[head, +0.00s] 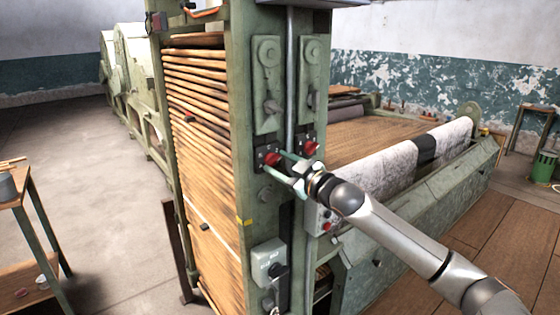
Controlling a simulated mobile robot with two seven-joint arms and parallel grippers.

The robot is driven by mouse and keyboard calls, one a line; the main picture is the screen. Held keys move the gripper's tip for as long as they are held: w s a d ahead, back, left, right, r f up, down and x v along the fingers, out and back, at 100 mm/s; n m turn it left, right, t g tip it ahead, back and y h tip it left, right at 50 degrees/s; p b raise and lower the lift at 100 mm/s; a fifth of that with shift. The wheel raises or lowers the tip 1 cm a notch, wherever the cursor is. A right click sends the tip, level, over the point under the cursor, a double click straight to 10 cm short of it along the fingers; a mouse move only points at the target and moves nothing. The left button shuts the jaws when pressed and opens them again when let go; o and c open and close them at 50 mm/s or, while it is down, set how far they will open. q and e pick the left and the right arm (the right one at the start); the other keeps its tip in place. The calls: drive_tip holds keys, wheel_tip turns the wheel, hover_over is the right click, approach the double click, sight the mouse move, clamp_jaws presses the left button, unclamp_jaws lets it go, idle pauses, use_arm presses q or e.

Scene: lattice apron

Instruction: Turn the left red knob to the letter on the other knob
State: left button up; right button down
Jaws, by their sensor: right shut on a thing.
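The left red knob (271,157) sits on a dark plate on the green machine post, in the head view. My right gripper (276,161) reaches in from the lower right, and its two fingers are shut on this knob, covering part of it. The other red knob (310,147) is on a similar plate just to the right, past the vertical metal rod, with nothing gripping it. Letters and pointer marks on both plates are too small to read. My left gripper is out of view.
A grey switch box (268,262) is mounted lower on the post. A small box with red buttons (326,214) is close below my right wrist. Wooden slats (205,150) fill the machine's left side. A small table (20,200) stands at far left, with open floor between.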

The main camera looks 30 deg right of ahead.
idle(0.4)
drive_tip(key=shift+c, duration=1.2)
unclamp_jaws()
drive_tip(key=shift+s+f, duration=0.15)
drive_tip(key=shift+s, duration=0.3)
drive_tip(key=s+b, duration=0.4)
drive_tip(key=s, duration=0.7)
drive_tip(key=shift+s+d, duration=0.3)
drive_tip(key=shift+d, duration=0.15)
